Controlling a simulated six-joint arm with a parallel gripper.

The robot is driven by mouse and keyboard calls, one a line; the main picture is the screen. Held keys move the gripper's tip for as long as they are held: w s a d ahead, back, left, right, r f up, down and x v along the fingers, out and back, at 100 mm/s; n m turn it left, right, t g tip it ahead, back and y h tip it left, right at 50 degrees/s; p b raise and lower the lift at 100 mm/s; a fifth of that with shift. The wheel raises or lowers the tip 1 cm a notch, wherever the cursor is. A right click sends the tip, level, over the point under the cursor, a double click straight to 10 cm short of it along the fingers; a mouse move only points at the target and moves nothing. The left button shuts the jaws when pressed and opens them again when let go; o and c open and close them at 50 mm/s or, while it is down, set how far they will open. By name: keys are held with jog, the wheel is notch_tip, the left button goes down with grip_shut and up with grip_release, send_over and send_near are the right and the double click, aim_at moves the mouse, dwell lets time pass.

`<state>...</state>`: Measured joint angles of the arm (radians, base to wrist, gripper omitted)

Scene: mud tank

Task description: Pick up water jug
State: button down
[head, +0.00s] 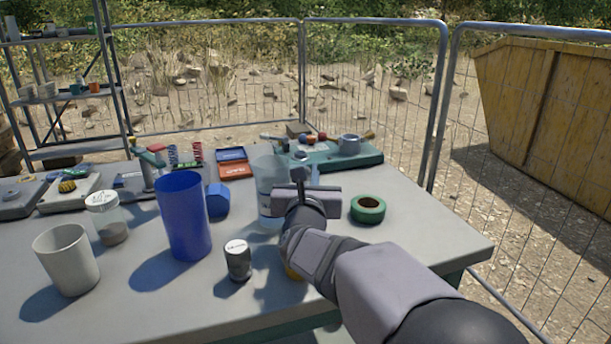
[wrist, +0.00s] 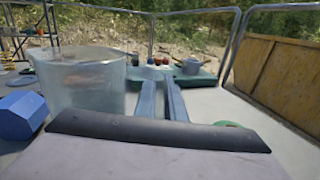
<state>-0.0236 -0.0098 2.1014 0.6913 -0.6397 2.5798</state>
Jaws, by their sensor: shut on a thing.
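The water jug (head: 268,190) is a clear, bluish see-through container, upright in the middle of the table and partly hidden by my arm. It also fills the left of the wrist view (wrist: 80,82). My gripper (head: 302,182) is at the jug's right side. In the wrist view my gripper's (wrist: 158,88) two fingers lie close together just right of the jug's wall. They are shut on the jug, apparently at its handle, though the contact is not clear. I cannot tell whether the jug's base touches the table.
Left of the jug stand a blue hexagonal block (head: 217,200), a tall blue cup (head: 183,218), a lidded jar (head: 106,217), a white cup (head: 67,259) and a small dark canister (head: 238,261). Green tape (head: 368,209) lies to the right. A green tray (head: 337,157) with items is behind.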

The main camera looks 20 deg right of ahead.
jog(key=shift+r, duration=0.3)
notch_tip(320, 180, up, 27)
jog(key=p, duration=1.2)
jog(key=shift+p, duration=0.35)
jog(key=shift+r, duration=0.2)
